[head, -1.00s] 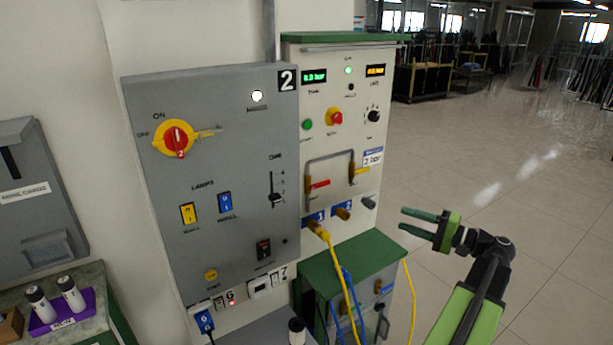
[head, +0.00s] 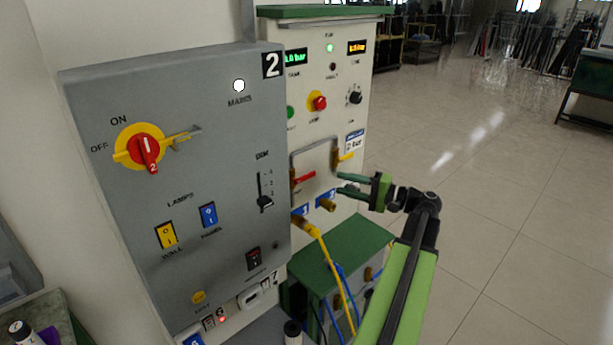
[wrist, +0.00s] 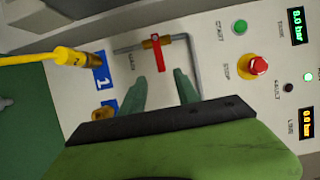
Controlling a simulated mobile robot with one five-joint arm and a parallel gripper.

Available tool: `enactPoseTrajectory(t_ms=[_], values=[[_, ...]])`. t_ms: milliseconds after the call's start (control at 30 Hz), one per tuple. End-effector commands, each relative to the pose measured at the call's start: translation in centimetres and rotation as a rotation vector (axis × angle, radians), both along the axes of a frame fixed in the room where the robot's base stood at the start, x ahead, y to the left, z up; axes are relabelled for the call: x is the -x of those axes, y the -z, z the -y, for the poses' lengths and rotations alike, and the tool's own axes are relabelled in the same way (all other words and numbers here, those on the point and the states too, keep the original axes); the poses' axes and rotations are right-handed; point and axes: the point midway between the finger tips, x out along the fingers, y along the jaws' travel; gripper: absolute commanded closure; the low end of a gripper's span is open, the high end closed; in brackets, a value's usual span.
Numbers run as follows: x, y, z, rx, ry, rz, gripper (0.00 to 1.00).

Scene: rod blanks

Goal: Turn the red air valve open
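The red air valve handle (head: 305,178) sits on a brass fitting low on the white panel (head: 345,95). In the head view it points right and slightly up. In the wrist view the red handle (wrist: 158,53) points down from its brass body, and its free end lies at or just beyond the gap between my fingertips. My gripper (head: 339,184) is open, with two green fingers apart; they also show in the wrist view (wrist: 160,77). I cannot tell how much distance is left between fingertips and handle, but nothing is gripped.
A yellow valve handle (head: 346,157) is just above my gripper. A bent grey pipe (head: 318,146) runs over the red valve. A yellow hose plug (head: 305,223) sits below it. The red stop button (wrist: 258,65) is right in the wrist view. A green-topped cabinet (head: 350,245) stands below.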

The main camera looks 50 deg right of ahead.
Motion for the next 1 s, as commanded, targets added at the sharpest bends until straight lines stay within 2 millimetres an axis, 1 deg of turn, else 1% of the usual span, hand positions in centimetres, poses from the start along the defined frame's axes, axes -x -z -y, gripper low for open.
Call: enactPoseTrajectory(t_ms=[33, 300, 400, 500, 633, 867, 900, 1000], values=[[-1.3, 0.0, -0.6, 0.000, -0.005, 0.000, 0.62], [-7.7, 0.0, -2.6, 0.000, -0.004, 0.000, 0.62], [-9.5, 0.0, -3.2, 0.000, -0.004, 0.000, 0.62], [-10.8, 0.0, -3.6, 0.000, -0.003, 0.000, 0.62], [-11.5, 0.0, -3.9, 0.000, -0.002, 0.000, 0.62], [-11.6, 0.0, -3.9, 0.000, -0.002, 0.000, 0.62], [-11.6, 0.0, -3.9, 0.000, -0.002, 0.000, 0.63], [-11.6, 0.0, -3.9, 0.000, -0.002, 0.000, 0.76]])
